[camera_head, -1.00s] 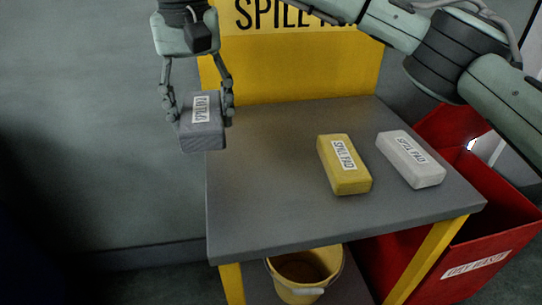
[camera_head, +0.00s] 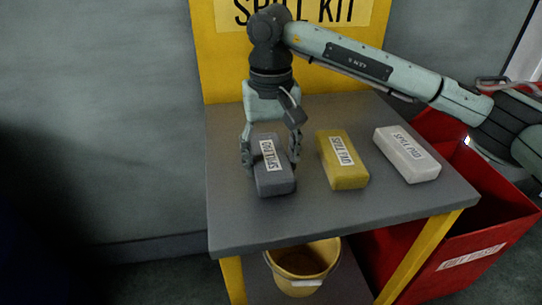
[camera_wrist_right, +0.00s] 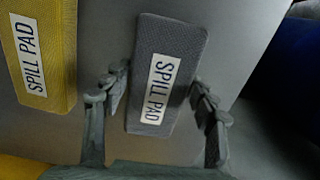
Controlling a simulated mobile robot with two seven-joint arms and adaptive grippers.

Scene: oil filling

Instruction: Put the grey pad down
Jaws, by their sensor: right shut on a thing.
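The grey pad (camera_head: 275,183) with a white "SPILL PAD" label is over the left part of the grey table top (camera_head: 330,215), left of the yellow pad. I cannot tell if it touches the top or hangs just above it. My right gripper (camera_head: 269,158) points down and is shut on the grey pad, one finger on each long side. In the right wrist view the grey pad (camera_wrist_right: 180,45) lies between the fingers of my right gripper (camera_wrist_right: 163,95). My left gripper is not in view.
A yellow pad (camera_head: 348,174) and a white pad (camera_head: 415,165) lie to the right on the table. A yellow spill kit board (camera_head: 222,75) stands behind. A red bin (camera_head: 490,215) is at the right. A yellow bucket (camera_head: 300,265) sits below. The table front is clear.

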